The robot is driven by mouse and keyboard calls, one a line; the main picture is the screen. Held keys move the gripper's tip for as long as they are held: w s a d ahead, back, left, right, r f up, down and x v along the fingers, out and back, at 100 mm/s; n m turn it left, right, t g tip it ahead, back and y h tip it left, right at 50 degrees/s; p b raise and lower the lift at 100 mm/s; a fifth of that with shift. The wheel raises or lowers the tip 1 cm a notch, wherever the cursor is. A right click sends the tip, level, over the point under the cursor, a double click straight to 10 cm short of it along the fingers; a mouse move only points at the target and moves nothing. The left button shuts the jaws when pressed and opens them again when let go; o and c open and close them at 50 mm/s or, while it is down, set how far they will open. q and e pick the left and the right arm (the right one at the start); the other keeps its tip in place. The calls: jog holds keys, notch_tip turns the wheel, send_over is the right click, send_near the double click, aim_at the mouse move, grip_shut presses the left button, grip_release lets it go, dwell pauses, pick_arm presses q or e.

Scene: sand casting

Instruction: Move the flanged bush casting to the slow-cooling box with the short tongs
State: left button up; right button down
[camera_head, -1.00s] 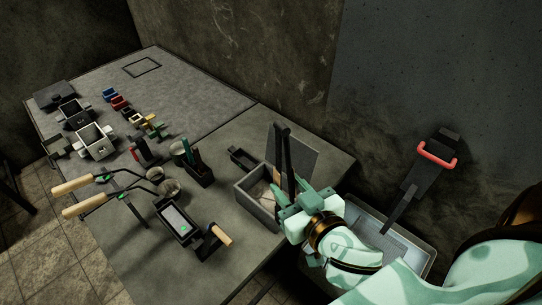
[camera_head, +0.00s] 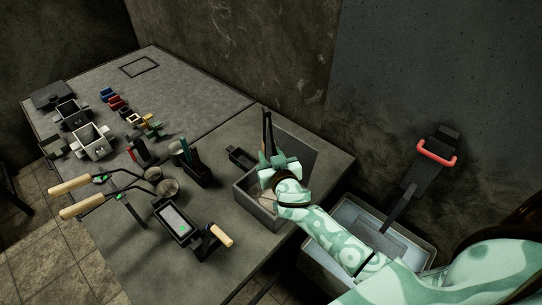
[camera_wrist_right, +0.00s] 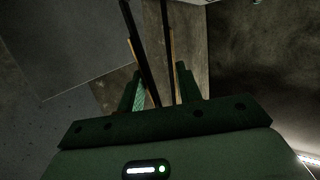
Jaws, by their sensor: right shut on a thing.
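My right gripper (camera_head: 276,162) is shut on the short tongs (camera_head: 267,132), whose dark bars stand up above it. In the right wrist view, two dark tong bars (camera_wrist_right: 146,55) run up between the green fingers (camera_wrist_right: 157,88). The gripper is over the open grey box (camera_head: 247,205), which looks like the slow-cooling box; it has pale fill and a raised dark lid (camera_head: 300,152). My arm covers part of the box. I cannot make out the flanged bush casting; the tong tips are hidden. My left gripper is not in view.
A tank (camera_head: 348,222) with a mesh tray stands at the right, under my right arm. A dark holder with a red handle (camera_head: 436,153) is above it. Two wooden-handled ladles (camera_head: 72,186), a small mould (camera_head: 172,222) and several flasks (camera_head: 91,142) are to the left.

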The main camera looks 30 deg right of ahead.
dwell(0.3)
pick_arm(q)
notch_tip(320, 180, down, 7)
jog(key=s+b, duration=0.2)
jog(key=b, duration=0.5)
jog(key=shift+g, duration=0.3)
pick_arm(e)
notch_tip(320, 180, down, 9)
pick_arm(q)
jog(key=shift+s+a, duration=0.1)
pick_arm(e)
jog(key=c, duration=1.3)
grip_release()
jog(key=shift+c, duration=0.2)
pick_arm(q)
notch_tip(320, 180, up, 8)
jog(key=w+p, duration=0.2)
jog(key=p, duration=0.6)
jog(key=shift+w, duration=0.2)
pick_arm(e)
notch_tip(320, 180, up, 10)
